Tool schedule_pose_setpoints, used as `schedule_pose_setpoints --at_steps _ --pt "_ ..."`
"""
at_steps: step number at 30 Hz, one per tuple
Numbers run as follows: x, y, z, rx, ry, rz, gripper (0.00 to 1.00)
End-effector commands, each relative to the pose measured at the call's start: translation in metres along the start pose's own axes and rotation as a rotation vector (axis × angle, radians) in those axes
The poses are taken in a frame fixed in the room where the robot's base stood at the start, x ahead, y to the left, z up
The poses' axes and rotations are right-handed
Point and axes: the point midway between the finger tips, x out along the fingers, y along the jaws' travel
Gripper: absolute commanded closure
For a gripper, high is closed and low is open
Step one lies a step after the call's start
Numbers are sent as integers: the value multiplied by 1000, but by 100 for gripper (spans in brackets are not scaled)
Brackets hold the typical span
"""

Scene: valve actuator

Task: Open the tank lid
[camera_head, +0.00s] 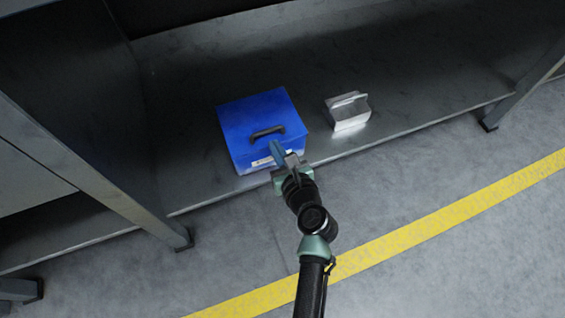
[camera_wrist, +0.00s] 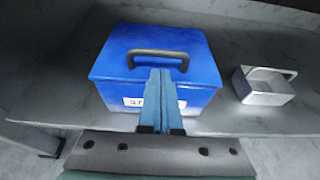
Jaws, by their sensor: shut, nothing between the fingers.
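A blue box-shaped tank (camera_head: 244,110) with a closed lid stands on a grey metal shelf. A black handle (camera_head: 267,132) is fixed on the lid near its front; it also shows in the wrist view (camera_wrist: 158,53). My gripper (camera_head: 275,147) is in front of the tank, its blue fingers pointing at the handle. In the wrist view the fingers (camera_wrist: 159,75) are together and empty. Their tips appear just below the handle's front side; I cannot tell whether they touch it. A white label (camera_wrist: 133,101) on the tank's front is partly hidden by the fingers.
A small grey metal container with a handle (camera_head: 348,112) stands on the shelf (camera_head: 190,75) right of the tank, with a gap between. Metal legs (camera_head: 100,190) frame the shelf at left and right. The floor in front is clear, with a yellow line (camera_head: 440,204).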

Motion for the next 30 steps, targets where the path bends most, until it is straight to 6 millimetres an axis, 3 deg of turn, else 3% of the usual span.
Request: schedule_pose_setpoints --at_steps 7,30 --pt "19 0 0 -1 0 1 100" --pt "13 -8 10 -1 46 0 100"
